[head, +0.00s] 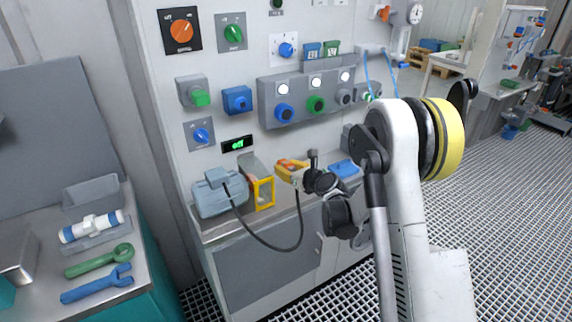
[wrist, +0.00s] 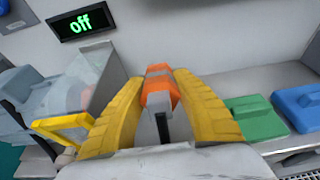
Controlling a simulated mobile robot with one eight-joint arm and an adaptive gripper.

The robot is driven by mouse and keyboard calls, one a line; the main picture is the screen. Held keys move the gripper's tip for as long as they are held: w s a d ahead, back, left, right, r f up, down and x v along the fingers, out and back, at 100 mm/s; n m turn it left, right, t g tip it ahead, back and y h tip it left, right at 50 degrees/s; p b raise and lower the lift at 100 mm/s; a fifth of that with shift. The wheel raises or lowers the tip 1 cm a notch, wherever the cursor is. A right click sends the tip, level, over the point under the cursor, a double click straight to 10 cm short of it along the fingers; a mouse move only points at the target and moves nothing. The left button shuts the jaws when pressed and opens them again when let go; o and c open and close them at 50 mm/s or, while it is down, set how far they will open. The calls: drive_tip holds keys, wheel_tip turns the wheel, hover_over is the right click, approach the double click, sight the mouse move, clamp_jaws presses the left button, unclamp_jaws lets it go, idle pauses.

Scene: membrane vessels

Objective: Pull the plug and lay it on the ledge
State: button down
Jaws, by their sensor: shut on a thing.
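My gripper (head: 288,168) has yellow fingers and is in front of the panel, above the ledge. In the wrist view (wrist: 160,95) the fingers are shut on an orange plug (wrist: 159,88) with grey parts. A dark cable (head: 262,243) hangs in a loop from the gripper to a grey-blue box (head: 218,196) on the ledge's left end. The grey ledge (wrist: 220,82) shows below and to the right of the plug. Whether the plug's far end touches anything is hidden.
A clear cover with a yellow frame (head: 262,193) stands left of the gripper. A green block (wrist: 254,116) and a blue block (wrist: 298,106) sit on the ledge at right. Bare ledge lies behind them.

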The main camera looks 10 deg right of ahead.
drive_tip(key=shift+f+b, duration=1.85)
drive_tip(key=shift+f, duration=1.65)
drive_tip(key=c, duration=1)
unclamp_jaws()
drive_tip(key=v, duration=1.2)
